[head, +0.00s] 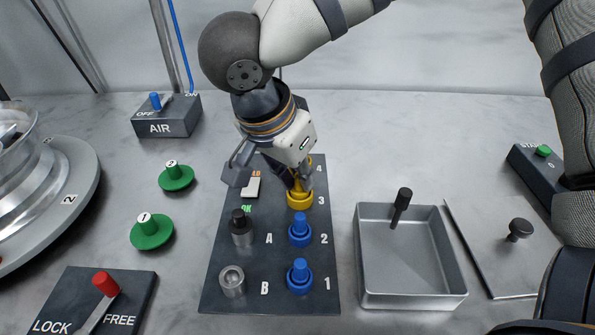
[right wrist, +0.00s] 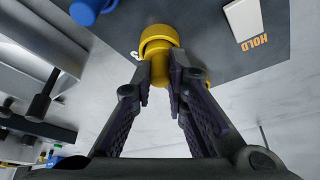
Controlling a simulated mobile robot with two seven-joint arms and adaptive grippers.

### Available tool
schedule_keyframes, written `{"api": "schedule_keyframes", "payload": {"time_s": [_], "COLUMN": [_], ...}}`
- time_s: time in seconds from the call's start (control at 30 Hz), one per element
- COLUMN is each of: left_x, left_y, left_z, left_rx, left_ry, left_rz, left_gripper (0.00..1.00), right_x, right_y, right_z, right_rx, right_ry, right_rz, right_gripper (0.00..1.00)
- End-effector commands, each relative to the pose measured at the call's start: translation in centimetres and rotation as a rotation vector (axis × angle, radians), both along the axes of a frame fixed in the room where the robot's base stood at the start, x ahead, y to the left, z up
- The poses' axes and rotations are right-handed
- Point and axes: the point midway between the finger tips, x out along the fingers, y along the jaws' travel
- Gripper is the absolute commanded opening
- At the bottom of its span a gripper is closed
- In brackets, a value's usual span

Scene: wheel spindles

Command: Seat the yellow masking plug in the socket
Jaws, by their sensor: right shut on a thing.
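The yellow masking plug (head: 298,186) is at the yellow ring-shaped socket (head: 300,201) beside the number 3 on the dark board. My right gripper (head: 300,180) reaches down from above, its fingers shut on the plug's upper part. In the right wrist view, the fingertips (right wrist: 161,84) close on the yellow plug (right wrist: 159,68), with the wider yellow ring (right wrist: 158,37) just beyond it. The two look in line and touching, but I cannot tell how deep the plug sits. My left gripper is not in view.
The dark board (head: 270,240) also holds blue plugs at 2 (head: 300,229) and 1 (head: 299,276), and metal pieces at A (head: 242,230) and B (head: 232,281). A grey tray (head: 413,300) stands right of it. Green knobbed discs (head: 151,231) lie to the left.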

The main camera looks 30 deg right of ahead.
Motion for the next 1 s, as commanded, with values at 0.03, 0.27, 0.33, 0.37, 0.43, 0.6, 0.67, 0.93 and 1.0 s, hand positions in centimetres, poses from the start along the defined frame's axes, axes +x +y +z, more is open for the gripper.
{"api": "schedule_keyframes", "payload": {"time_s": [0.03, 0.27, 0.33, 0.37, 0.43, 0.6, 0.67, 0.93, 1.0], "left_x": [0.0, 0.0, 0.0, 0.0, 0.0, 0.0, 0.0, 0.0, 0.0], "left_y": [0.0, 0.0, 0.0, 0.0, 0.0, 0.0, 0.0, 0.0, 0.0], "left_z": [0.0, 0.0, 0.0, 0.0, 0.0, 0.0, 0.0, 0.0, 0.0], "left_rx": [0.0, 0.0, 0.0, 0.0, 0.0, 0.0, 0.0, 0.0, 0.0], "left_ry": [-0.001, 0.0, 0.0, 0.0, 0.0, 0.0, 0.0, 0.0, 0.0], "left_rz": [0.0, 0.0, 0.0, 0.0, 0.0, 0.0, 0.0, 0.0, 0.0], "left_gripper": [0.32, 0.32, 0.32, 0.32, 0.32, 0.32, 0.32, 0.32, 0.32], "right_x": [0.0, 0.0, 0.0, 0.0, 0.0, 0.0, 0.0, -0.8, -1.1], "right_y": [0.0, 0.0, 0.0, 0.0, 0.0, 0.0, 0.0, 2.4, 3.1], "right_z": [0.1, -0.3, -0.3, -0.3, -0.3, -0.3, 0.1, 6.3, 7.9], "right_rx": [0.0, 0.001, 0.001, 0.001, 0.001, 0.0, 0.001, 0.001, 0.001], "right_ry": [-0.001, 0.0, 0.0, 0.0, 0.001, 0.0, -0.002, -0.006, -0.005], "right_rz": [0.0, 0.0, 0.0, 0.0, 0.0, 0.0, -0.001, 0.001, 0.0], "right_gripper": [0.0, 0.2, 0.34, 0.34, 0.34, 0.34, 0.34, 0.34, 0.34]}}
